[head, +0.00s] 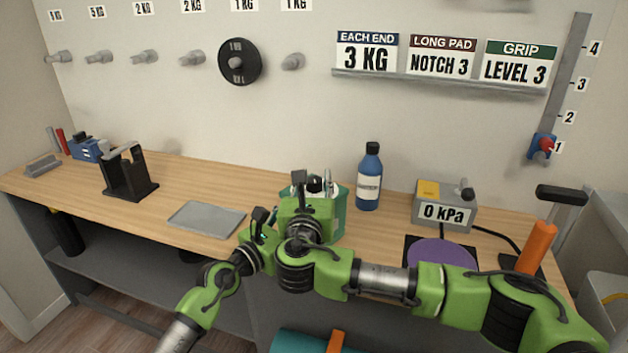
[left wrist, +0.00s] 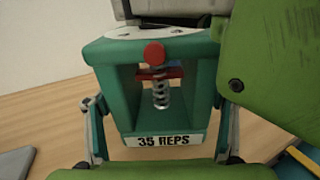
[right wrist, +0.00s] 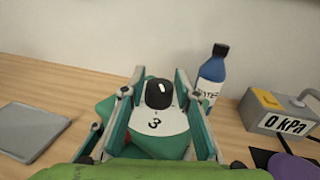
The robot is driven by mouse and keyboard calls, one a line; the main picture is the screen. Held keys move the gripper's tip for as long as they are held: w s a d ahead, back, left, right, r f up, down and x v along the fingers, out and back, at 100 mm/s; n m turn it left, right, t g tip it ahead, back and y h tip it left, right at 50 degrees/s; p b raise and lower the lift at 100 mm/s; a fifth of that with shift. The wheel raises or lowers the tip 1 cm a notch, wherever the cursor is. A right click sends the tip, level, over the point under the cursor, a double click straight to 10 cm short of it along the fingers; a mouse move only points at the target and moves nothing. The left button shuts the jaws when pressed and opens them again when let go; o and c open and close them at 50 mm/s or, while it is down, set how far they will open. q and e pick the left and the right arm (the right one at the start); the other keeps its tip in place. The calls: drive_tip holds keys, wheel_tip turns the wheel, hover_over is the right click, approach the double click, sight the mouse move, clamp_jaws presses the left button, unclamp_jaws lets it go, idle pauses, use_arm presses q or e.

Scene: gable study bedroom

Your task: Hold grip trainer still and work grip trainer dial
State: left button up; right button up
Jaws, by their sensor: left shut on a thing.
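The teal grip trainer (head: 341,217) stands on the bench, partly hidden behind my arms in the head view. In the left wrist view the trainer (left wrist: 105,52) shows a spring, a red bar and a "35 REPS" label. My left gripper (left wrist: 157,104) is shut on its body, one finger on each side. The black dial knob (right wrist: 158,94) sits on the trainer's white top, with a "3" visible before it. My right gripper (right wrist: 160,76) is around the knob, fingers apart, with a gap visible on both sides.
A blue bottle (head: 369,178) and a grey 0 kPa box (head: 443,203) stand right of the trainer. A purple pad (head: 441,254) lies in front of the box. A grey tray (head: 206,219) lies left. A wall card (head: 516,64) reads GRIP LEVEL 3.

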drive_tip(key=shift+o, duration=0.4)
drive_tip(key=s+a, duration=0.1)
drive_tip(key=s, duration=1.1)
drive_tip(key=shift+a, duration=0.15)
drive_tip(key=d+n+y, duration=0.4)
drive_tip(key=d+y, duration=0.1)
drive_tip(key=y, duration=0.2)
drive_tip(key=shift+g, duration=0.3)
drive_tip(key=x, duration=1.2)
drive_tip(key=shift+w+a, duration=0.15)
drive_tip(key=c, duration=1.2)
